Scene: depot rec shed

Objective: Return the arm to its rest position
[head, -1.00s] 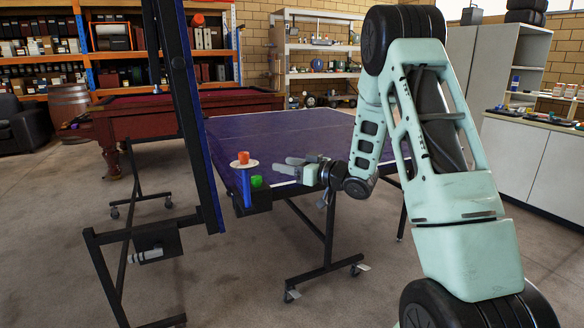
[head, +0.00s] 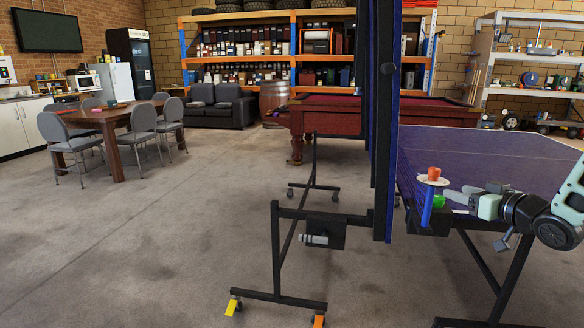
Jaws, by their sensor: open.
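My gripper (head: 458,194) is at the right of the head view, at the near edge of the blue table-tennis table (head: 485,146). Its fingers point left and are open, with nothing seen between them. Just left of the fingertips are a small orange-red object (head: 434,172) on a white disc (head: 432,181), a blue upright piece (head: 427,206) below the disc, and a small green object (head: 438,201). I cannot tell whether the fingers touch any of these. Most of my arm is cut off by the right edge of the view.
The table's folded-up half (head: 384,110) stands upright on a black wheeled frame (head: 276,250), left of my gripper. A red-topped pool table (head: 340,118) is behind it. A dining table (head: 112,115) with grey chairs stands at left. The concrete floor at left front is clear.

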